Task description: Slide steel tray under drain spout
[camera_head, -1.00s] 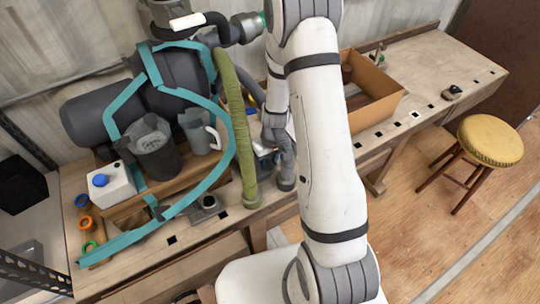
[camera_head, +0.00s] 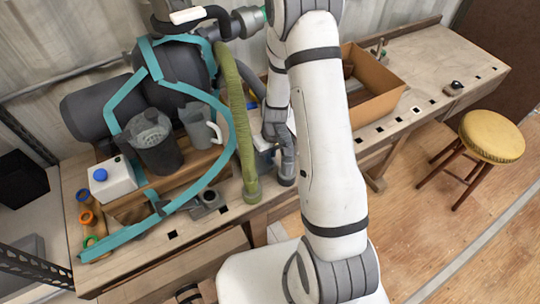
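My gripper (camera_head: 284,160) is dark grey and hangs low over the workbench, just right of the green hose, partly hidden by my white arm. I cannot tell whether its fingers are open or shut, or whether it holds anything. A small flat grey metal piece (camera_head: 209,203) lies near the bench's front edge, left of the hose; it may be the steel tray, but this is unclear. A dark tank machine (camera_head: 181,66) with a teal frame (camera_head: 226,160) stands at the back left. I cannot make out its drain spout.
A cardboard box (camera_head: 375,105) stands right of my arm. The bench (camera_head: 435,65) is mostly clear farther right; a yellow stool (camera_head: 491,136) is beside it.

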